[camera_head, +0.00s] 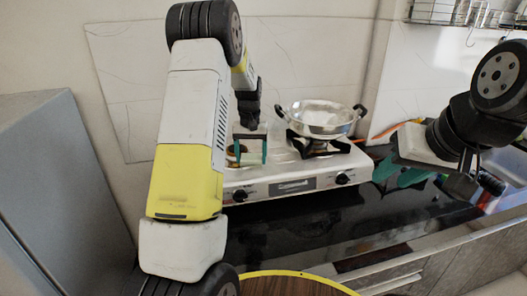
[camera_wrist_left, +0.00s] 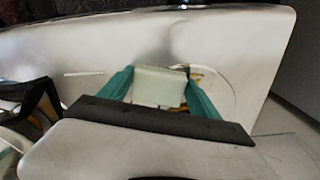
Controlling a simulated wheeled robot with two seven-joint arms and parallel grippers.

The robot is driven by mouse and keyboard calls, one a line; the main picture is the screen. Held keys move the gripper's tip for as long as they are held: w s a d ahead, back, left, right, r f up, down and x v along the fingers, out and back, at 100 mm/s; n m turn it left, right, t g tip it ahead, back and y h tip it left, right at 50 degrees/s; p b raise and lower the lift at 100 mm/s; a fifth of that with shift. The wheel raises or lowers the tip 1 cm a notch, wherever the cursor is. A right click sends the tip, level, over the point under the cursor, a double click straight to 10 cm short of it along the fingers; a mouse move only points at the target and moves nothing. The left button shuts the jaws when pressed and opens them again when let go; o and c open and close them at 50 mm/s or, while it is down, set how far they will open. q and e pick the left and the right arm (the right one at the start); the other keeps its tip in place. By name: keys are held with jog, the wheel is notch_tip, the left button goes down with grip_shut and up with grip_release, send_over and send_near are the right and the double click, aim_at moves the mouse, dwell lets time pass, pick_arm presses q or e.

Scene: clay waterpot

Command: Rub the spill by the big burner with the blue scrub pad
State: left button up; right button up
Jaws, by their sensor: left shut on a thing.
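My left gripper (camera_head: 249,152) has teal fingers and reaches down over the left part of the white stove (camera_head: 290,186). In the left wrist view its fingers (camera_wrist_left: 160,92) are shut on a pale greenish block, the scrub pad (camera_wrist_left: 158,87), which looks more pale than blue. The pad is just over or on the stove top; contact is unclear. A yellow-brown mark, seemingly the spill (camera_wrist_left: 205,74), shows beside the pad and is partly hidden by a finger. The right burner (camera_head: 318,146) carries a pan. My right gripper (camera_head: 396,178) has its teal fingers apart, empty, right of the stove.
A silver two-handled pan (camera_head: 322,118) stands on the right burner, close to my left gripper. A grey cabinet (camera_head: 50,180) is at the left. The dark counter (camera_head: 310,225) in front of the stove is mostly clear. A wire rack (camera_head: 440,12) hangs at the upper right.

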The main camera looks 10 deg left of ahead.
aim_at(242, 160)
pick_arm(q)
jog(key=shift+o, duration=0.3)
jog(key=a, duration=0.1)
jog(key=s+a, duration=0.1)
jog(key=a, duration=0.1)
jog(key=shift+s+f, duration=0.2)
jog(key=shift+f, duration=0.1)
jog(key=shift+s+a, duration=0.3)
jog(key=shift+a, duration=0.15)
jog(key=c, duration=0.6)
jog(key=shift+s+a+r, duration=0.1)
jog(key=shift+s+a, duration=0.3)
jog(key=shift+a, duration=0.4)
jog(key=shift+s+a, duration=0.35)
jog(key=shift+a, duration=0.45)
jog(key=shift+s+a+r, duration=0.1)
jog(key=shift+s+a, duration=0.3)
jog(key=shift+a, duration=0.4)
jog(key=shift+c, duration=0.2)
jog(key=shift+w+r, duration=0.1)
jog(key=shift+r, duration=0.1)
jog(key=shift+d+r, duration=0.1)
jog(key=shift+r, duration=2.85)
